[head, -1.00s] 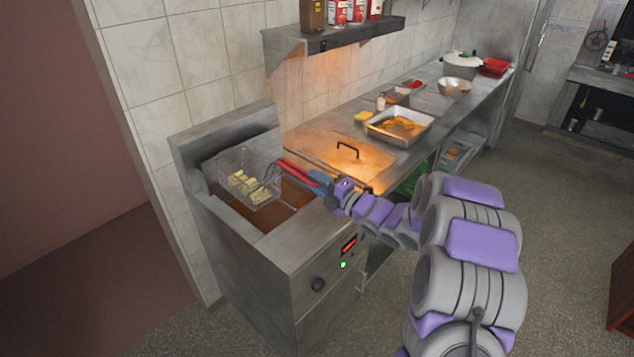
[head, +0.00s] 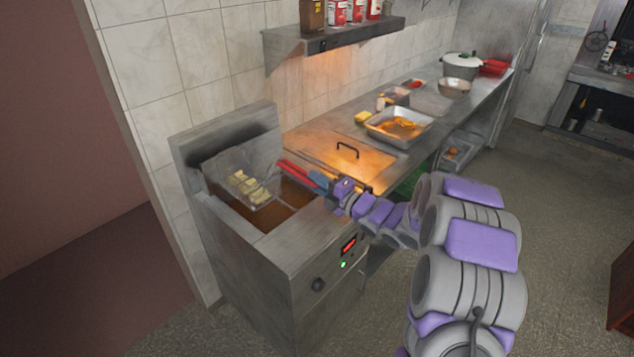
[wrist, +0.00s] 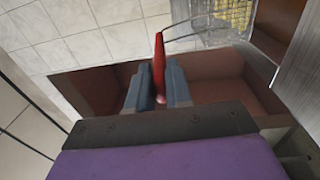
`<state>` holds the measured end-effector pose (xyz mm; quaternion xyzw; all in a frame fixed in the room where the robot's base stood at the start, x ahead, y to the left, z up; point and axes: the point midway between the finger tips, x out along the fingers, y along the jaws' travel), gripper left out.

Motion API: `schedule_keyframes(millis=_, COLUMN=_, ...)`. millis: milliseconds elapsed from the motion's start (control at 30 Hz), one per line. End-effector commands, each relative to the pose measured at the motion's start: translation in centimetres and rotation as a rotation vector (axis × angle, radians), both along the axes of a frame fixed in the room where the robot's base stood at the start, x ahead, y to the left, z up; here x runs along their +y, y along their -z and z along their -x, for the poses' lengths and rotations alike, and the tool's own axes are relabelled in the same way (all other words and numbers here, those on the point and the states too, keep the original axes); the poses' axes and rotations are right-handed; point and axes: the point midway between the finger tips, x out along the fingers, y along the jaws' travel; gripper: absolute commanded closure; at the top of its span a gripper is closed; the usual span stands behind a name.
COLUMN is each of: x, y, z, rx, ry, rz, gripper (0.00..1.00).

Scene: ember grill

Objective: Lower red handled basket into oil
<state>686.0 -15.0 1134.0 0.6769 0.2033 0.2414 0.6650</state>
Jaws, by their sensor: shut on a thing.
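The wire basket (head: 247,187) holds several pale yellow pieces and hangs at the fryer's oil well (head: 272,217), toward its back left. Its red handle (head: 292,172) reaches right to my gripper (head: 322,182). In the wrist view, my gripper (wrist: 158,95) is shut on the red handle (wrist: 158,62), and the basket (wrist: 225,22) shows at the top right. The brown oil lies below and in front of the basket. I cannot tell exactly how much of the basket is in the oil.
A tray of food (head: 399,138) stands farther along the counter. A shelf (head: 335,36) hangs above.

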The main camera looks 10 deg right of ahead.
Motion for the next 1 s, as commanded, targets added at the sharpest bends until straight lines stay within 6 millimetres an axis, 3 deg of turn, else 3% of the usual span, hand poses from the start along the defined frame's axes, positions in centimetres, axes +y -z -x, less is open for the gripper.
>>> schedule_keyframes(millis=267, x=0.1, y=-0.3, z=0.0, rx=0.004, ry=-0.001, rz=0.001, gripper=1.0)
schedule_keyframes(millis=800, x=0.0, y=-4.3, z=0.1, rx=-0.002, ry=0.0, rz=0.0, gripper=1.0)
schedule_keyframes(millis=1000, x=0.0, y=-4.9, z=0.1, rx=-0.001, ry=0.0, rz=-0.001, gripper=1.0)
